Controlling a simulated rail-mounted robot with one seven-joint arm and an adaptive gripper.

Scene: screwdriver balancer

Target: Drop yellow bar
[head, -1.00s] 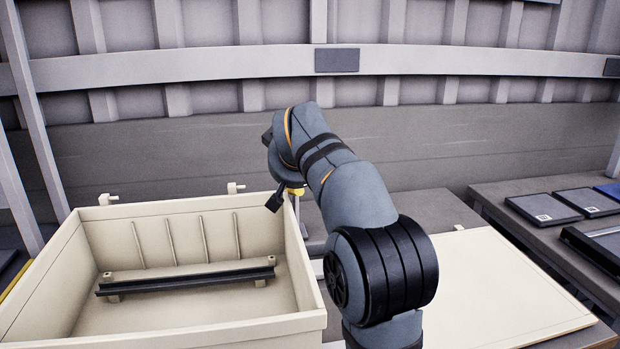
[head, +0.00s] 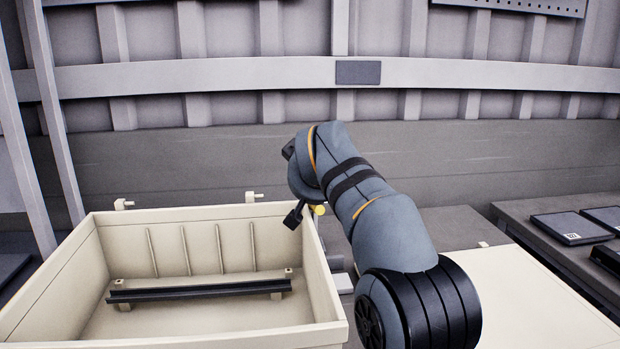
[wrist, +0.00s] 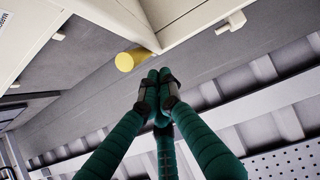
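The yellow bar (wrist: 130,60) shows in the wrist view as a short cylinder with its round end towards the left. Its other end meets the bin corner in the picture. A small yellow patch (head: 318,210) shows in the head view beside the bin's right back corner, partly hidden by my arm. My gripper (wrist: 159,80) has green fingers with dark tips drawn together, and I see nothing between them. The tips appear just below and right of the bar, with a small gap in the picture. The cream bin (head: 190,215) stands left of my arm.
A dark rail (head: 200,291) lies on supports inside the bin. A cream board (head: 535,300) is right of my arm. A side table (head: 510,212) holds dark flat cases (head: 570,228). The grey wall (head: 450,160) is behind.

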